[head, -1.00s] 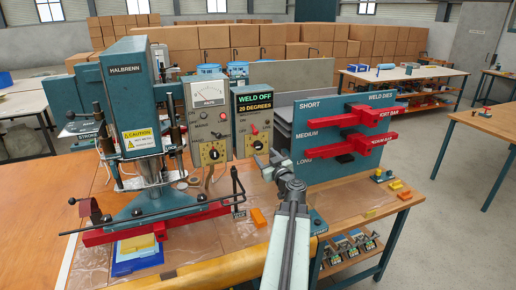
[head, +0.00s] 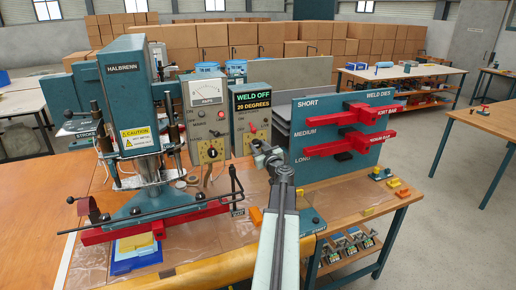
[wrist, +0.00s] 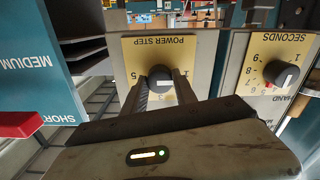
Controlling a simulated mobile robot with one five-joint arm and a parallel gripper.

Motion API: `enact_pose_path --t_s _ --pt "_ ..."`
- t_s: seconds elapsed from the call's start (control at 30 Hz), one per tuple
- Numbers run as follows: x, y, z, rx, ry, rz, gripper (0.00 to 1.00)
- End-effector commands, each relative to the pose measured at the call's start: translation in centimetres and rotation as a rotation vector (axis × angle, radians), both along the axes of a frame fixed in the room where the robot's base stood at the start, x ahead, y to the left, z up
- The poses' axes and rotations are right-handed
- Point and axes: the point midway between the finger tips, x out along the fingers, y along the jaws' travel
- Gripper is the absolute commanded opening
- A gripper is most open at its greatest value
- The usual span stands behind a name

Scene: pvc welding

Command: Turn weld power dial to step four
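The weld power dial is a dark round knob (wrist: 160,79) with a white mark, on a yellow POWER STEP plate (wrist: 204,48) that appears upside down in the wrist view. I cannot tell which step the mark points to. My gripper (wrist: 161,84) has one finger on each side of the knob, close to it; contact is not clear. In the head view my gripper (head: 265,152) is in front of the right-hand control box (head: 237,120), which reads WELD OFF, 20 DEGREES.
The SECONDS knob (wrist: 281,74) is to the right in the wrist view. The weld dies board (head: 340,125) with red bars stands close on the right in the head view. The green HALBRENN press (head: 130,80) is on the left of the bench.

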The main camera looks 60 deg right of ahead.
Motion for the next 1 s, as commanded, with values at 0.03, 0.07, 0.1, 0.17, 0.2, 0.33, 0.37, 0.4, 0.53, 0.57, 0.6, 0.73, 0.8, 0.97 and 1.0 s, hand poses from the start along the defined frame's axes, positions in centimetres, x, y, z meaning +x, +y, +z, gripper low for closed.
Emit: enact_pose_path --t_s 0.03,0.07,0.1,0.17,0.2,0.33,0.37,0.4,0.53,0.57,0.6,0.73,0.8,0.97,1.0 --pt "-0.8 2.0 0.0 -0.001 0.001 -0.004 0.0" --pt "-0.4 1.0 0.0 -0.001 0.001 -0.003 0.0" --pt "-0.2 0.6 0.0 0.001 0.001 0.0 0.0" --pt "-0.1 0.4 0.0 0.004 -0.003 0.002 0.0" --pt "-0.1 0.2 0.0 0.008 -0.005 0.003 0.0" --pt "0.0 0.0 0.0 0.036 -0.027 0.003 0.0" --pt "0.0 0.0 0.0 0.046 -0.034 0.003 0.0" --pt "0.0 0.0 0.0 0.061 -0.045 0.003 0.0" --pt "0.0 -0.1 0.0 0.128 -0.096 0.003 0.0" --pt "0.0 -0.1 0.1 0.148 -0.11 0.003 0.0" --pt "0.0 -0.1 0.1 0.174 -0.13 0.002 0.0" --pt "0.0 -0.1 0.1 0.271 -0.2 0.002 0.0" --pt "0.0 -0.1 0.1 0.325 -0.24 0.002 0.0" --pt "-0.1 -0.1 0.1 0.448 -0.329 0.002 0.0" --pt "-0.1 -0.1 0.0 0.48 -0.352 0.002 0.0"
